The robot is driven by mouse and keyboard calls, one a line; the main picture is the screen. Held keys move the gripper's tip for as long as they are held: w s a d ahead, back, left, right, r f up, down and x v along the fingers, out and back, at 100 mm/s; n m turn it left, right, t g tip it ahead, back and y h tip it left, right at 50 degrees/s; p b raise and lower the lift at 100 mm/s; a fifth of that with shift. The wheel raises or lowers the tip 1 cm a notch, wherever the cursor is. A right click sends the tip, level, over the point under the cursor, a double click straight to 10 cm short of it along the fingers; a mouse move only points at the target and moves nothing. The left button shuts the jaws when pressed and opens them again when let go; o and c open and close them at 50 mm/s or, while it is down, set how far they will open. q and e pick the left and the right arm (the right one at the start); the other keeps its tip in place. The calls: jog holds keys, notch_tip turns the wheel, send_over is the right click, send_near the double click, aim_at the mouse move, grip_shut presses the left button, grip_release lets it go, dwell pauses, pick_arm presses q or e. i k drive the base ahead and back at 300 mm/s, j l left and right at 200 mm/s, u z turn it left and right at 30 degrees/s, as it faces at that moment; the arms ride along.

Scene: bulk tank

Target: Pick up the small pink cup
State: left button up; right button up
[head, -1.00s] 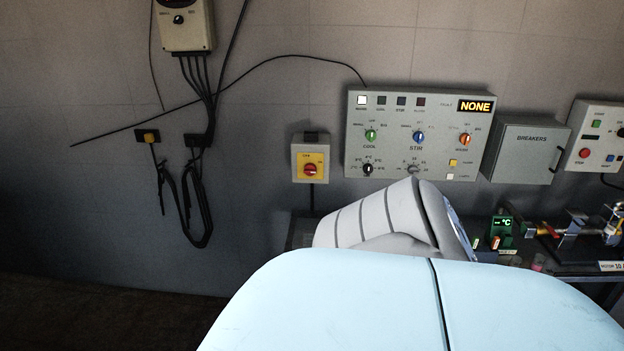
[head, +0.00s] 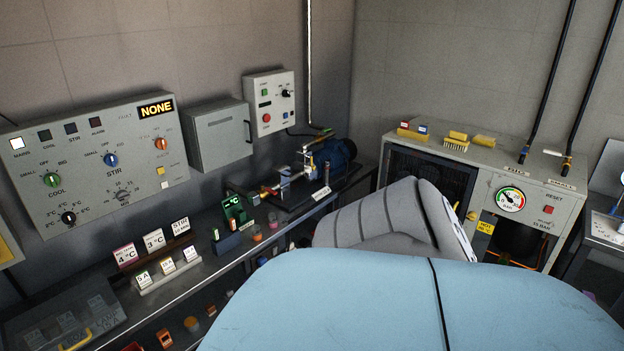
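Two small cups stand on the dark bench beside the green °C display. The nearer one (head: 257,234) looks pinkish orange, and the one just behind it (head: 273,221) looks pink. They are small and dim, so I cannot tell for sure which is the small pink cup. Neither of my grippers shows in the head view. A large pale blue and grey part of my own body fills the lower middle and right, hiding part of the bench.
The bench (head: 75,282) runs along the wall, bearing number cards (head: 154,241), the green °C display (head: 235,210) and a pump with a motor (head: 335,158). An orange cup (head: 192,324) sits lower down. A grey machine with a gauge (head: 511,199) stands at right.

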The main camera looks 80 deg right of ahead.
aim_at(273, 221)
jog(key=z, duration=2.25)
jog(key=i+l+u, duration=0.15)
jog(key=i+u, duration=0.2)
jog(key=i, duration=0.25)
jog(key=i+l+u, duration=0.35)
jog(key=i, duration=0.25)
jog(key=i+l+u, duration=0.4)
jog(key=i+l, duration=0.1)
jog(key=i, duration=0.05)
